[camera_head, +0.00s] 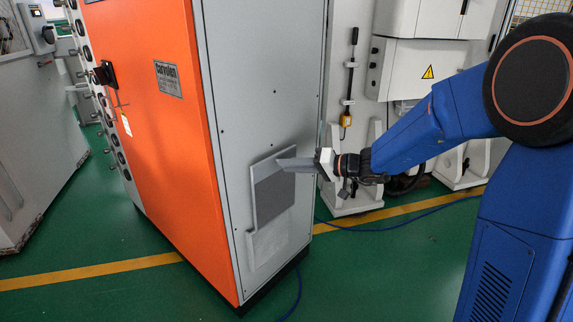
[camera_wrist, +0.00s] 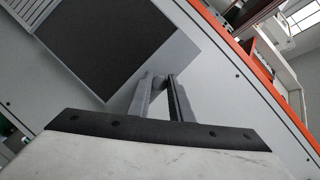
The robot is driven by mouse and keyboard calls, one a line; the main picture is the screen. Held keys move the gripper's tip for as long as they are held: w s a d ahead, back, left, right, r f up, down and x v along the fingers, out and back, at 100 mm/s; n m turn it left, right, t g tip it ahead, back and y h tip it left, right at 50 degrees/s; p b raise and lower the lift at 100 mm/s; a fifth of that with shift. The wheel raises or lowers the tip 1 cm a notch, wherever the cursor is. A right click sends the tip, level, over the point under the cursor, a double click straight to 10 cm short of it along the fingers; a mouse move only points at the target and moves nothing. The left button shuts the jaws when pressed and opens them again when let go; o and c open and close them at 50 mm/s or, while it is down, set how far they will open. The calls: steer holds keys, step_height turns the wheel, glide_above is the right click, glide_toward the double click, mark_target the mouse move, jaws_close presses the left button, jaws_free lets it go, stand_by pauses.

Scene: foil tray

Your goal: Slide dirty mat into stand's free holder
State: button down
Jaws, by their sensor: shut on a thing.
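The dirty mat, a dark grey sheet in a light grey frame (camera_head: 274,196), is at the grey side of an orange cabinet. It stands slightly off that side wall at its left edge. In the wrist view the dark mat (camera_wrist: 105,40) fills the upper left. My gripper (camera_head: 288,163) reaches in from the right to its upper right edge. In the wrist view my fingers (camera_wrist: 161,80) are close together at the frame's edge, shut on it. The exact contact is small. No stand or free holder can be made out in either view.
The orange and grey cabinet (camera_head: 215,75) fills the middle, with a pale ribbed panel (camera_head: 268,245) below the mat. White machines (camera_head: 420,60) stand behind on the right. A blue cable (camera_head: 390,228) lies on the green floor. Open floor (camera_head: 370,280) lies right of the cabinet.

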steer(key=shift+s+d, duration=1.9)
steer(key=shift+d, duration=0.25)
